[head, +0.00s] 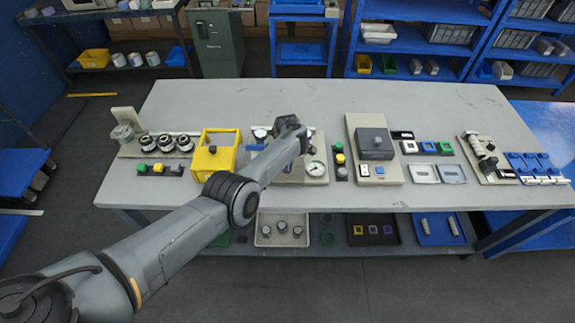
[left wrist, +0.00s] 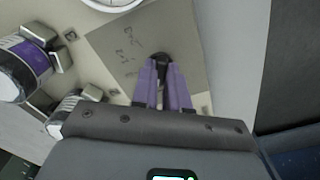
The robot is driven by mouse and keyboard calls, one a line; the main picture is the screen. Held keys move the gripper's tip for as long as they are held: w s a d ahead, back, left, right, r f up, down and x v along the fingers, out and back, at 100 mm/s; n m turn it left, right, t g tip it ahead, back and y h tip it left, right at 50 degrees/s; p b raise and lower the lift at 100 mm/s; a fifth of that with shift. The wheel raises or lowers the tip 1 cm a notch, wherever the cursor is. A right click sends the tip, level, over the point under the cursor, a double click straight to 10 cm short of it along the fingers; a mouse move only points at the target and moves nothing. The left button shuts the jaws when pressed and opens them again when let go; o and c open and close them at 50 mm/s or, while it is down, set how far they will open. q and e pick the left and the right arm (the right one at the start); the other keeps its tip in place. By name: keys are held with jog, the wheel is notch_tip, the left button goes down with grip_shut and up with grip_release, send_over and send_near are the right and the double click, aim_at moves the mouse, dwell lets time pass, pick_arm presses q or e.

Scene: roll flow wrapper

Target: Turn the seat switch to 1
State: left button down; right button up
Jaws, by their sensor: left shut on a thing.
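The seat switch shows in the left wrist view as a small black knob (left wrist: 161,60) on a grey-beige plate (left wrist: 120,45). Dark lettering stands beside it, too small and turned to read. My left gripper (left wrist: 162,82) has its purple fingers shut on the knob from above. In the head view my left gripper (head: 302,142) is over the beige gauge station at the middle of the table, and the wrist largely hides the switch there. The knob's setting cannot be told. My right gripper is not in view.
A round gauge (head: 315,168) is close by, right of the gripper. A purple-banded cylinder (left wrist: 22,65) lies left of the fingers. A yellow frame (head: 215,152) stands left, a grey-boxed station (head: 375,144) right. The table's front strip (head: 400,198) is clear.

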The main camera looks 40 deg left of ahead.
pick_arm(q)
jog(key=shift+f+n+b, duration=0.1)
jog(key=shift+n+b, duration=0.2)
jog(key=shift+n, duration=0.8)
jog(key=c, duration=1.1)
grip_release()
jog(key=shift+c, duration=0.2)
notch_tip(320, 180, up, 11)
jog(key=p, duration=0.4)
jog(key=shift+p, duration=0.35)
jog(key=shift+f, duration=0.1)
